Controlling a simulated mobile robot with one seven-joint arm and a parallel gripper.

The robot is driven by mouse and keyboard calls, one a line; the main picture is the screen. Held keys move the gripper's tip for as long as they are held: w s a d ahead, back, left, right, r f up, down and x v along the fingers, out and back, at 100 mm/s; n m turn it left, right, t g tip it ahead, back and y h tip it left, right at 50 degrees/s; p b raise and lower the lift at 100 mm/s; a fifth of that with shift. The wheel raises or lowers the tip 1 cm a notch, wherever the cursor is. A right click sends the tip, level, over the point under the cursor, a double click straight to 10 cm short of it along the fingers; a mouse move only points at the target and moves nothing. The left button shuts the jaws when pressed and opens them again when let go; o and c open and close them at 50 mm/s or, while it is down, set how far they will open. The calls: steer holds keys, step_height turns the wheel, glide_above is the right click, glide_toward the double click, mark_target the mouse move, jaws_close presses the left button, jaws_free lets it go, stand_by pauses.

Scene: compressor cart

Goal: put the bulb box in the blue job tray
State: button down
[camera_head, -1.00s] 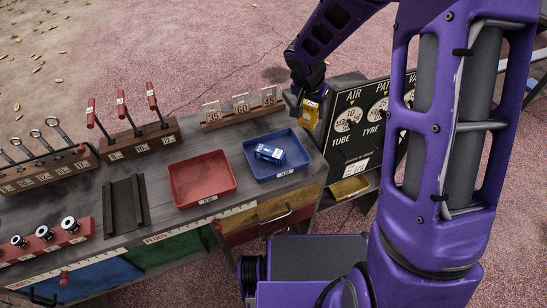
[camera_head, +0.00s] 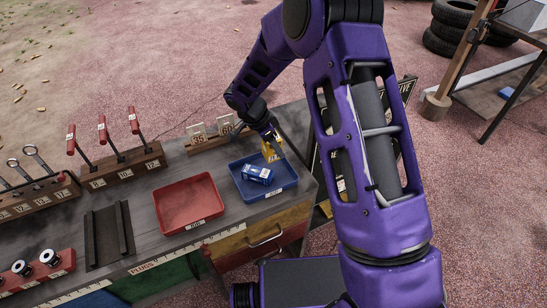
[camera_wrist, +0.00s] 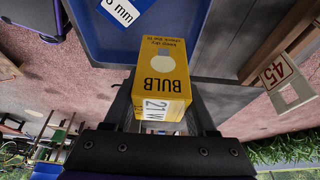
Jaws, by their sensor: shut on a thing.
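The bulb box is a yellow carton marked BULB 21 W (camera_wrist: 162,80), filling the middle of the wrist view. My gripper (camera_wrist: 165,115) is shut on it, one finger on each side. In the head view the yellow bulb box (camera_head: 271,151) hangs from my gripper (camera_head: 271,139) at the far edge of the blue job tray (camera_head: 283,188). In the wrist view the blue tray's wall (camera_wrist: 225,65) lies just beyond the box; I cannot tell whether they touch. A blue-and-white box (camera_head: 257,174) lies in the tray.
A red tray (camera_head: 187,204) stands left of the blue one on the cart top. Tool racks (camera_head: 125,170) stand farther left.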

mark_target(275, 153)
steer(key=shift+f, duration=2)
steer(key=shift+f+b, duration=0.2)
steer(key=shift+b, duration=0.3)
steer(key=c, duration=0.5)
jaws_free()
steer(key=shift+r, duration=0.1)
steer(key=shift+r+p, duration=0.3)
steer(key=shift+p, duration=0.25)
steer(key=v, duration=1.1)
steer(key=shift+a+r, duration=0.2)
steer(key=shift+r, duration=0.1)
